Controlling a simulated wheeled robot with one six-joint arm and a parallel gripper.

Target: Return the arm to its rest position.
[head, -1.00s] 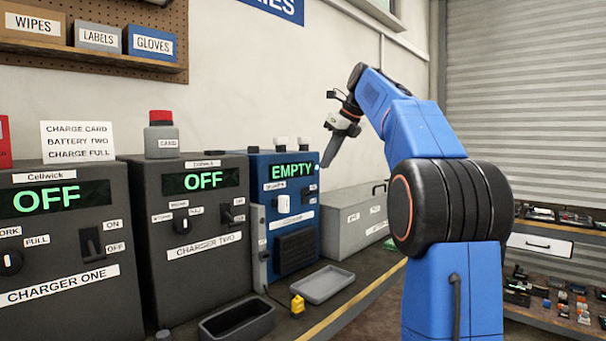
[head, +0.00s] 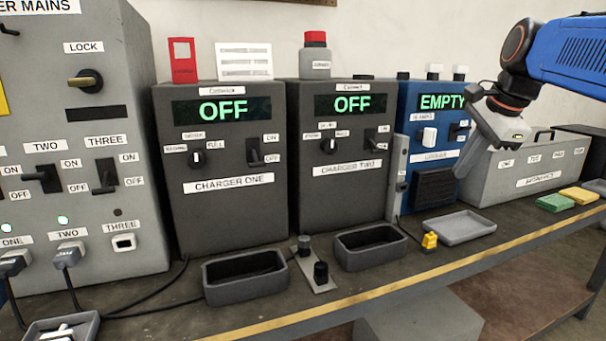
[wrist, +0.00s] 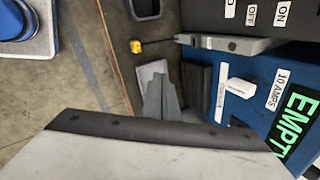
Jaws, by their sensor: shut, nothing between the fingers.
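My blue arm (head: 580,50) reaches in from the upper right in the head view. My gripper (head: 463,173) hangs from it, pointing down and left, in front of the right side of the blue unit (head: 412,100) whose display reads EMPTY. Its fingers are shut and empty. In the wrist view my gripper (wrist: 158,80) shows as closed grey fingers between a pale tray and the blue unit's dark vent. Charger One (head: 225,215) and Charger Two (head: 345,195) both display OFF.
The bench (head: 290,318) holds two dark trays (head: 245,288), a pale tray (head: 460,238) and a yellow plug (head: 429,241). A grey lidded box (head: 515,168) stands behind and right of my gripper. The mains cabinet (head: 85,150) is at left. Open floor lies before the bench.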

